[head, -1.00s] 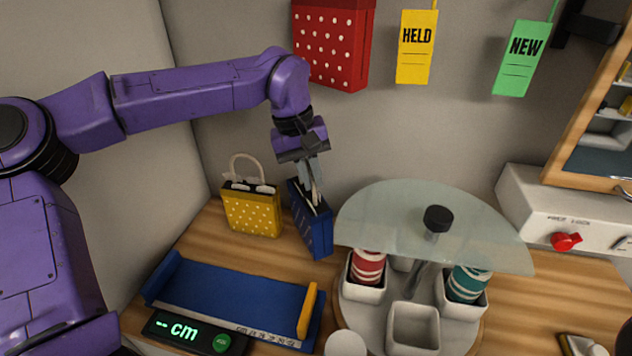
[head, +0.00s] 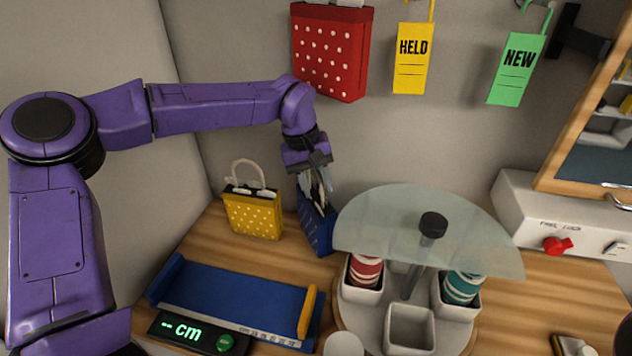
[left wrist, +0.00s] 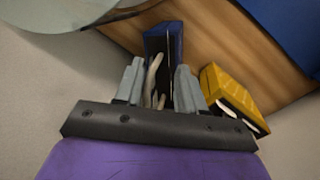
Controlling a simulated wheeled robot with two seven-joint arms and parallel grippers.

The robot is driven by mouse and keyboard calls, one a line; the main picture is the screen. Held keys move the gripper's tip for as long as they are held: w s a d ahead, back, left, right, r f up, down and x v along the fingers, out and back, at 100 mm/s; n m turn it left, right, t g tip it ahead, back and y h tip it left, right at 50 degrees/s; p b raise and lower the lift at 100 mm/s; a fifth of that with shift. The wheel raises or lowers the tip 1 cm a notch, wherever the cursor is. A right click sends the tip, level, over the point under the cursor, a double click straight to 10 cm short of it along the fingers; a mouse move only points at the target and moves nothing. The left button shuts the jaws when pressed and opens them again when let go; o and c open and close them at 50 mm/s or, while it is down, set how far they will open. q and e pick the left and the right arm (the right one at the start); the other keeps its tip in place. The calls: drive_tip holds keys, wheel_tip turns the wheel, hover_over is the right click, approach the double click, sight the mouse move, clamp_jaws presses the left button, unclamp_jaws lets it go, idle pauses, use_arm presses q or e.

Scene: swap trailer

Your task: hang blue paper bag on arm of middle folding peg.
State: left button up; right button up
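The blue paper bag (head: 318,233) stands on the wooden counter, to the right of a yellow dotted bag. My left gripper (head: 318,188) is down at the top of the blue bag and partly hides it. In the left wrist view the fingers of my left gripper (left wrist: 159,88) are apart, with the bag's pale handle (left wrist: 153,78) between them. The blue bag (left wrist: 163,42) lies just beyond the fingertips. The pegs at the top edge of the head view are cut off, so the arm of the middle one cannot be made out. My right gripper is out of view.
The yellow bag (head: 253,212) stands close by. A red dotted bag (head: 330,50) and yellow and green tags hang on the wall. A glass-topped carousel (head: 430,232) stands right of the blue bag. A blue measuring tray (head: 230,297) lies in front.

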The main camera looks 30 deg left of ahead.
use_arm(q)
drive_tip(key=v, duration=1.2)
drive_tip(key=shift+b, duration=0.3)
drive_tip(key=shift+r, duration=0.2)
